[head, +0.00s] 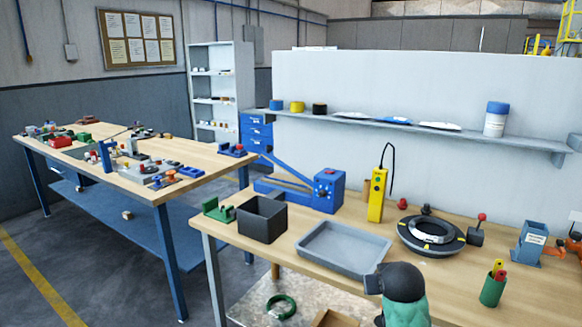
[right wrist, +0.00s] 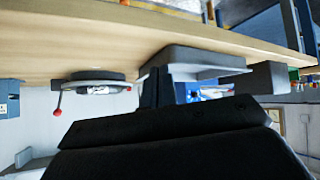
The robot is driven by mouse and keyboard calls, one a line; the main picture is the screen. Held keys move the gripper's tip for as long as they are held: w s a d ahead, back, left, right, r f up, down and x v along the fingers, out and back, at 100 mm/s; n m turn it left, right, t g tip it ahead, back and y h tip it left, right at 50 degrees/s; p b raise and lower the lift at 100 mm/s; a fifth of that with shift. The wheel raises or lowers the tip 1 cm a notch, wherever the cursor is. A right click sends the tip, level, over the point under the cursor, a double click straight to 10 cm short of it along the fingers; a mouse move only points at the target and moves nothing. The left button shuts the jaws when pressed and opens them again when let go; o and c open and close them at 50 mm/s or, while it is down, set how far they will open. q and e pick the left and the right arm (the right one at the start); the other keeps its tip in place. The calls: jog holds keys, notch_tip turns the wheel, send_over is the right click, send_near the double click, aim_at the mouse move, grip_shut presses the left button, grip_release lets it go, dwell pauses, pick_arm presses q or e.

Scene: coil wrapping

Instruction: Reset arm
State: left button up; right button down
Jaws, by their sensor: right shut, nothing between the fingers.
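My right gripper (right wrist: 157,90) shows in the right wrist view as a dark body with narrow fingers; it is shut and empty. That view is upside down, with the table edge along its top. The dark round coil turntable (head: 432,236) with a grey ring on it sits on the right bench in the head view. It also shows in the right wrist view (right wrist: 95,76), apart from the gripper.
The right bench (head: 300,228) holds a grey tray (head: 343,249), a dark bin (head: 262,218), a blue machine (head: 325,190), a yellow control box (head: 377,195) and a green cup (head: 492,289). A cluttered second bench (head: 205,160) stands at left. Floor (head: 110,270) is clear at lower left.

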jog(key=s+a+f+g+y, duration=0.1)
jog(key=s+a+f+g, duration=0.1)
jog(key=s+f, duration=0.6)
jog(key=s+a+f+n+g, duration=0.1)
jog(key=s+a+f+g, duration=0.2)
jog(key=s+f, duration=0.6)
jog(key=s+a+f+g+y, duration=0.1)
jog(key=s+a+f, duration=0.3)
jog(key=s, duration=1.9)
notch_tip(320, 180, down, 5)
jog(key=shift+s+a+f+n+g+y+p, duration=0.2)
jog(key=shift+s+n+g+y+p, duration=0.15)
jog(key=shift+g, duration=0.45)
